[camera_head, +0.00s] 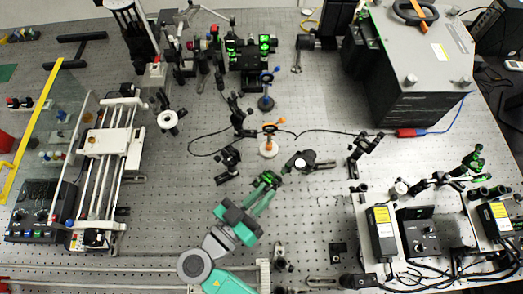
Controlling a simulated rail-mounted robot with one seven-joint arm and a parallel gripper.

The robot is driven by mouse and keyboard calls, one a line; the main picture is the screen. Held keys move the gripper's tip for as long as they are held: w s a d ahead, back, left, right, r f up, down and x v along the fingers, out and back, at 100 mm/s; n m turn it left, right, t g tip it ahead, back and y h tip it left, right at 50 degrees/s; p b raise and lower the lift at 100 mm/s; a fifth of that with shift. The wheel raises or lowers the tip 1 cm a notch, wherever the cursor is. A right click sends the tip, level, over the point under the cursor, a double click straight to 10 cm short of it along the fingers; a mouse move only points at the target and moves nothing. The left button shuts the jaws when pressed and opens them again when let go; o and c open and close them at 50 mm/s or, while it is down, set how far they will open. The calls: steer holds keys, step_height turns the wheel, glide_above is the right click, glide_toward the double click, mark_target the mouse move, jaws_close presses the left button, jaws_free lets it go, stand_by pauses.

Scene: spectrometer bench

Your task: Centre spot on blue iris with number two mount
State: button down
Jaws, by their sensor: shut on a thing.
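The blue iris (267,78) stands upright on a post with a blue-grey base, right of centre toward the back of the bench. My gripper (266,184) reaches up from the lower middle, with its fingers at a small dark mount (270,179) lit green. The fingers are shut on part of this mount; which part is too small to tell. No number is readable on any mount, so I cannot tell which one is number two. The spot on the blue iris cannot be made out at this size.
An orange iris (269,129) on a white base stands between my gripper and the blue iris. Dark mounts stand close by at left (228,158) and right (302,162). A black cable (200,150) loops to the left. A large grey box (415,65) fills the back right.

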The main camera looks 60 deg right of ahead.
steer(key=n+p, duration=0.1)
steer(key=n, duration=0.1)
steer(key=n+p, duration=0.4)
steer(key=n, duration=0.1)
steer(key=shift+r, duration=0.3)
steer(key=n+p, duration=0.3)
steer(key=n, duration=0.2)
steer(key=shift+f+n+p, duration=0.1)
steer(key=shift+n+p, duration=0.2)
steer(key=shift+p, duration=0.1)
steer(key=shift+f, duration=0.1)
steer(key=c, duration=1.4)
jaws_free()
steer(key=shift+o, duration=0.2)
steer(key=a+b, duration=0.1)
steer(key=a, duration=0.6)
steer(key=shift+w+a, duration=0.4)
steer(key=shift+w, duration=0.05)
